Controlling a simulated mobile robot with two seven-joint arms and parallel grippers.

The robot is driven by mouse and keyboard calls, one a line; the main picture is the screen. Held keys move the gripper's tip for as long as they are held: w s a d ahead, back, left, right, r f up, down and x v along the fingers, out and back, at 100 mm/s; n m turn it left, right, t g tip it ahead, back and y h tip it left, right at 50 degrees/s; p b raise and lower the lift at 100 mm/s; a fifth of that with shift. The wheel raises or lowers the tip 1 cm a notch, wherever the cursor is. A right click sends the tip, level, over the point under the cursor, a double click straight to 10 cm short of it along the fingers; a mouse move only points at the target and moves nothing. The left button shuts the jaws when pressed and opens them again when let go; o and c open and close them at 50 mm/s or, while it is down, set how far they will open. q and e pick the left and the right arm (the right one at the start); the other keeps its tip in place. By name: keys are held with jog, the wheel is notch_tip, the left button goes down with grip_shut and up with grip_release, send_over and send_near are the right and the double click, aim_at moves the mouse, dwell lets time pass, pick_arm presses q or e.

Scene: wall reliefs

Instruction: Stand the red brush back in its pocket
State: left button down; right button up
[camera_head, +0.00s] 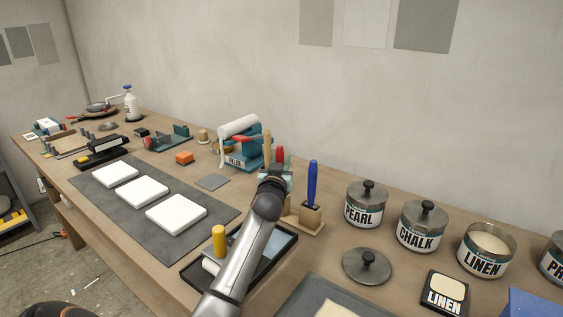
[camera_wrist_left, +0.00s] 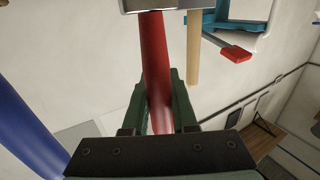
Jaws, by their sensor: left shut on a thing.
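My left gripper (camera_head: 275,177) is shut on the red brush (camera_head: 280,155), which stands roughly upright. The blue handle also shows at the left of the wrist view (camera_wrist_left: 25,130). The holder's left part and the red brush's lower end are hidden by my gripper and arm. My right gripper is not in view.
A light wooden handle (camera_head: 267,143) stands close behind the gripper, beside a teal stand with a white roll (camera_head: 239,127). A black tray (camera_head: 275,258) lies under my forearm. Pearl (camera_head: 366,206) and Chalk (camera_head: 422,228) tins stand right of the holder; a loose lid (camera_head: 367,266) lies in front.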

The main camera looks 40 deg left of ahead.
pick_arm(q)
jog(key=shift+f+b, duration=0.4)
jog(key=shift+f, duration=0.15)
jog(key=shift+c, duration=0.7)
grip_release()
